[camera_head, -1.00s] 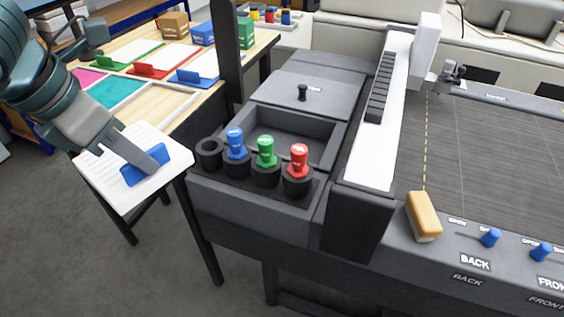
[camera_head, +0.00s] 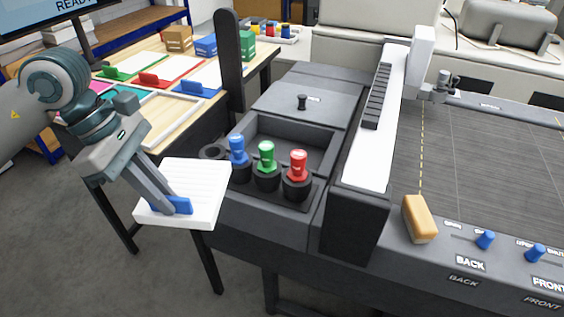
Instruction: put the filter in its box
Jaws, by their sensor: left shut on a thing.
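The filter (camera_head: 205,182) looks to be a flat white square pad with a blue handle (camera_head: 178,206) near its front left. My left gripper (camera_head: 170,204) is shut on this handle. It holds the pad in the air, slightly tilted, just left of the grey machine. An open grey box (camera_head: 290,130), which may be the filter's box, is set into the machine, right of the pad. The pad is not over this box. The front part of its inside is hidden by bottles. My right gripper is not in view.
Blue (camera_head: 237,148), green (camera_head: 266,153) and red (camera_head: 298,163) bottles stand in black holders along the box's front. A grey lid with a black knob (camera_head: 302,102) lies behind the box. A dark post (camera_head: 229,60) rises behind-left. A yellow block (camera_head: 419,218) lies on the right.

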